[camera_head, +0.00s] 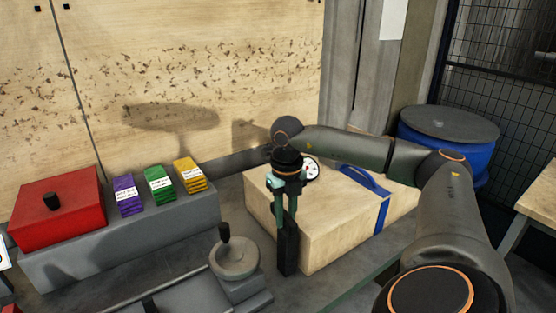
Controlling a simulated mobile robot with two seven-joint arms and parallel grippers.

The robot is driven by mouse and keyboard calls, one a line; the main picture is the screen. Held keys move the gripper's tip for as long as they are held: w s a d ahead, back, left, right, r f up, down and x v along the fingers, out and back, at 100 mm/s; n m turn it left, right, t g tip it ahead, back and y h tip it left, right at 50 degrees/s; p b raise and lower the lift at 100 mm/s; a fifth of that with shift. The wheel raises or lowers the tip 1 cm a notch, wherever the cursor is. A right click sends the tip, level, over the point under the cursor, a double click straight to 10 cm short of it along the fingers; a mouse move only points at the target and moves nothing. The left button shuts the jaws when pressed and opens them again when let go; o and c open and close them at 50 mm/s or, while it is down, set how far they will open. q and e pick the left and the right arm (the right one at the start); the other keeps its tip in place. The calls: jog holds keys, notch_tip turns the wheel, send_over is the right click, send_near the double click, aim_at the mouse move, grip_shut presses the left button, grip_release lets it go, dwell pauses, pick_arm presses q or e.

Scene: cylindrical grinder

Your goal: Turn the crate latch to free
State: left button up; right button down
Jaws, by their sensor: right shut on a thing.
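The crate (345,222) is a pale wooden box with a blue strap (381,208) across its right part. My right gripper (286,222) points down at the crate's front left side. It is shut on a black upright piece (288,256), which seems to be the crate latch. The gripper hides the top of this piece, and I cannot tell how far it is turned. A round white dial with red marks (312,168) shows just behind the gripper, partly covered. My left gripper is not in view.
A red box (58,208) with a black knob stands at the left on a grey block. Beside it are purple (127,196), green (159,187) and yellow (189,176) packs. A grey crank wheel (234,258) is close left of the gripper. A blue barrel (450,135) stands behind right.

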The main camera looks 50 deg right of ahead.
aim_at(286, 215)
jog(key=shift+n, duration=0.3)
jog(key=c, duration=0.7)
grip_release()
notch_tip(286, 215, up, 12)
jog(key=shift+r+p, duration=0.25)
jog(key=shift+p, duration=0.7)
